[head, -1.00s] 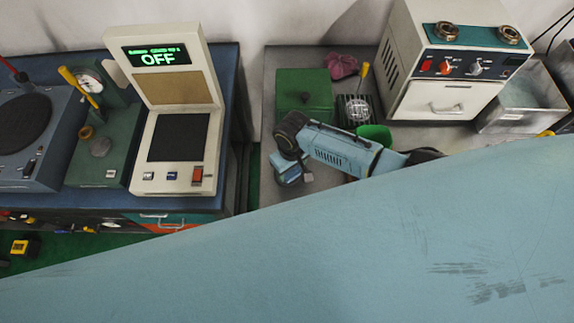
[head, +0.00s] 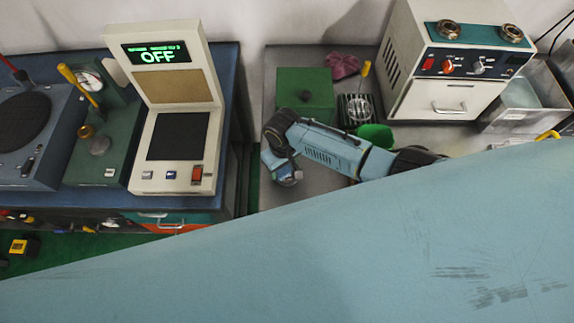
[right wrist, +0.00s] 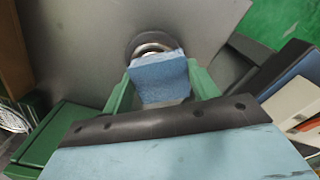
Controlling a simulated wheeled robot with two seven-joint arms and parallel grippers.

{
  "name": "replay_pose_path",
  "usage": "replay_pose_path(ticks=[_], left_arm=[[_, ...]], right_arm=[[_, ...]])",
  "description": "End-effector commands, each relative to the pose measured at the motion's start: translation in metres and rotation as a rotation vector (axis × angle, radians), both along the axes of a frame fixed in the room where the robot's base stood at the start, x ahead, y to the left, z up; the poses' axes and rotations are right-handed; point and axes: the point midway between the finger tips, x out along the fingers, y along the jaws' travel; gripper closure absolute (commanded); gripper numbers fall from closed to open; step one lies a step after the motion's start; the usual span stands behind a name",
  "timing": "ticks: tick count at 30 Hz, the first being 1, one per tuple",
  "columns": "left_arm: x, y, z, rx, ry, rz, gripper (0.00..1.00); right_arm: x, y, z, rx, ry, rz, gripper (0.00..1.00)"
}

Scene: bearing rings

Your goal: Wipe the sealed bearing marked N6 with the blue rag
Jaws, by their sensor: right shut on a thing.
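My right gripper (head: 287,178) is low over the grey bench, left of its middle. In the right wrist view its green fingers (right wrist: 160,85) are shut on the folded blue rag (right wrist: 160,78). A round metal bearing (right wrist: 148,43) with a dark outer ring lies on the grey surface just beyond the rag. The rag's far edge overlaps the near part of the bearing, and I cannot tell whether they touch. No N6 marking is readable. The bearing is hidden by my arm in the head view. My left gripper is not in view.
A green box (head: 305,92), a pink cloth (head: 342,66) and a green cup (head: 375,135) are near my right arm. Two metal rings (head: 449,31) sit on the cream heater (head: 462,75). A cream device reading OFF (head: 172,120) stands on the left bench.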

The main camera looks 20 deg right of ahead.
Motion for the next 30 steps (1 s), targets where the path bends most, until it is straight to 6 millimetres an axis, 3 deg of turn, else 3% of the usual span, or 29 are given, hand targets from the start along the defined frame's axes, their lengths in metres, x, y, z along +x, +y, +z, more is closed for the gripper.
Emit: replay_pose_path(ticks=[19,30], left_arm=[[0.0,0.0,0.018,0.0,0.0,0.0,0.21],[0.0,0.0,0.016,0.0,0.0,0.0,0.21]], right_arm=[[-0.012,-0.028,-0.001,-0.003,0.008,0.0,0.59],[-0.01,-0.016,-0.001,0.0,0.006,0.001,0.59]])
